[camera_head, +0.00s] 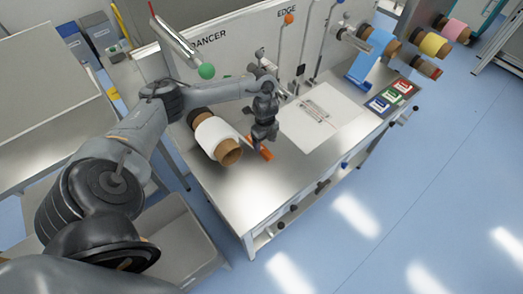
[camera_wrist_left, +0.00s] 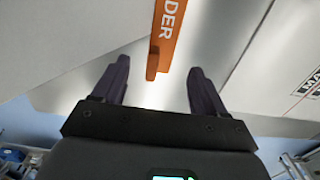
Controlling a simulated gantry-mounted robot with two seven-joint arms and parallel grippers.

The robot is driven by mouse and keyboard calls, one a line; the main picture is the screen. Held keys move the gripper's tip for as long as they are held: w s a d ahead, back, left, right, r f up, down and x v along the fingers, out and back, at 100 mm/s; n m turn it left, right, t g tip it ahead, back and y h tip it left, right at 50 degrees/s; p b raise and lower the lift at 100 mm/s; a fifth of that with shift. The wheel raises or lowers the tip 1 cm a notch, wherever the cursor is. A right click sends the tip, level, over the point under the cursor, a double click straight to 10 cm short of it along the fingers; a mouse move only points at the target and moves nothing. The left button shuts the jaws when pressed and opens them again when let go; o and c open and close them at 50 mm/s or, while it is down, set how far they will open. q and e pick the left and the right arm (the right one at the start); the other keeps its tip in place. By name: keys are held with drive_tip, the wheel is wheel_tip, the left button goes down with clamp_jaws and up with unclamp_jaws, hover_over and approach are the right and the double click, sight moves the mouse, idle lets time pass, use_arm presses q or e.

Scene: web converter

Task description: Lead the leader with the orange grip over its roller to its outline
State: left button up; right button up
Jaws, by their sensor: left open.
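The orange grip (camera_head: 266,154) lies low over the steel table, beside the white roll (camera_head: 212,134) with its brown core. It also shows in the left wrist view as an orange strip (camera_wrist_left: 169,35) lettered "DER", its near end between my fingertips in the picture. My left gripper (camera_head: 260,143) is open above the grip and partly hides it; the left wrist view shows both dark fingers (camera_wrist_left: 159,70) apart with nothing clasped. I cannot tell the height gap. A white sheet (camera_head: 338,118) with printed lines lies to the right. My right gripper is not in view.
The upright panel (camera_head: 240,45) reads DANCER and EDGE. A green ball (camera_head: 207,71) ends a metal roller, and an orange ball (camera_head: 289,19) tops a rod. The table's front (camera_head: 245,195) is bare.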

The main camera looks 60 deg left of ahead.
use_arm(q)
drive_tip(key=shift+w+f, duration=0.1)
drive_tip(key=shift+f, duration=2.75)
drive_tip(key=shift+c, duration=0.4)
drive_tip(key=c, duration=1.1)
drive_tip(key=shift+r, duration=0.15)
